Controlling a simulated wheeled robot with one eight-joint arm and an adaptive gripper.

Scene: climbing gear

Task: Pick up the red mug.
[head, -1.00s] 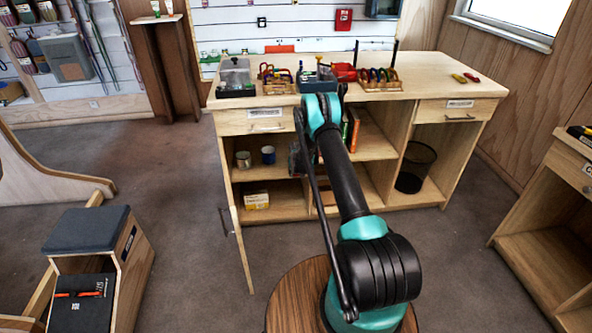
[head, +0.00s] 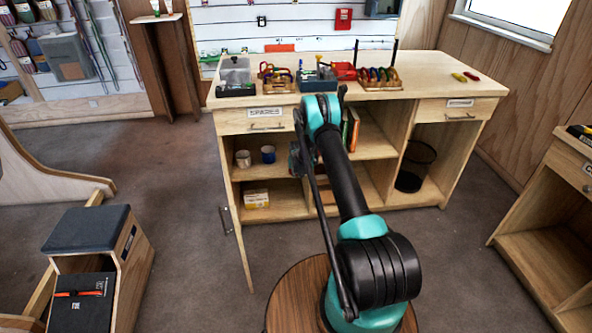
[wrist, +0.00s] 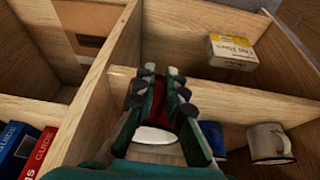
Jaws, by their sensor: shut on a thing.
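The red mug (wrist: 154,134) shows in the wrist view between my fingers, with its pale round opening toward the camera and red sides partly covered by the fingers. My gripper (wrist: 160,80) is shut on it, inside the open shelf unit, close to an upright wooden divider. In the head view my own arm covers most of the gripper, and the red mug cannot be made out there. Whether the mug is clear of the shelf board cannot be told.
A blue mug (head: 268,154) and a pale mug (head: 243,159) stand on the left shelf. A yellow-white box (head: 256,199) lies below them. Books (head: 351,128) stand right of the arm. A cabinet door (head: 238,245) hangs open. A wire bin (head: 414,165) stands at right.

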